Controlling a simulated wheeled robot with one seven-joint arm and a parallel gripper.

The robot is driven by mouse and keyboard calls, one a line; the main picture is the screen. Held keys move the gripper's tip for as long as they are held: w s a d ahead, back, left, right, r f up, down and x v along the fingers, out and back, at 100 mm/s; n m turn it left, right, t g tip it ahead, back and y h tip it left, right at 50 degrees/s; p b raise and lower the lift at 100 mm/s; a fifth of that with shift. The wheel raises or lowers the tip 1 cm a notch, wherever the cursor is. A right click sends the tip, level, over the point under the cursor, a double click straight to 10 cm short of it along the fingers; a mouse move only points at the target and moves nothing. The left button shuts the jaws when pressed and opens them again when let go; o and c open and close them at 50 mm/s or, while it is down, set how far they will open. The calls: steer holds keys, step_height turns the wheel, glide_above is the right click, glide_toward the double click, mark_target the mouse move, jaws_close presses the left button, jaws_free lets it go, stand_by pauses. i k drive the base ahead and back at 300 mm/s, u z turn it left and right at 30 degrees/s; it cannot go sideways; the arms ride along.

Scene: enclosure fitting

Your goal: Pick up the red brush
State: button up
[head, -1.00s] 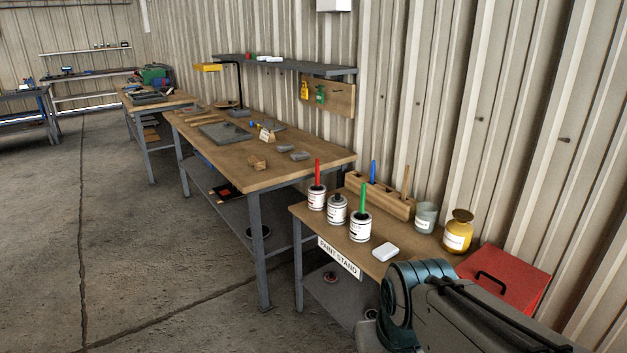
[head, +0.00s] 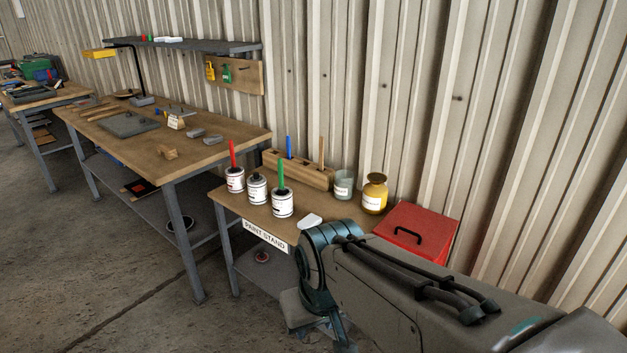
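The red brush (head: 232,153) stands upright with its handle up in the leftmost white paint can (head: 235,180) on the paint stand (head: 232,204). Its lower end is hidden inside the can. A green-handled brush (head: 281,174) stands in another white can (head: 282,203) to the right. A blue-handled brush (head: 289,147) stands in the wooden holder (head: 305,177) behind. My arm reaches in from the lower right, in front of the stand. Part of its end shows low in the picture, but I cannot make out the fingertips.
A white can (head: 257,188) without a brush stands between the two brush cans. A white block (head: 310,220), a glass jar (head: 343,184), a yellow jar (head: 374,194) and a red toolbox (head: 416,232) are to the right. A larger workbench (head: 200,155) adjoins at left. Floor in front is clear.

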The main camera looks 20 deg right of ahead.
mark_target(234, 170)
steer(key=u, duration=0.5)
steer(key=i, duration=2.9)
steer(key=z, duration=0.5)
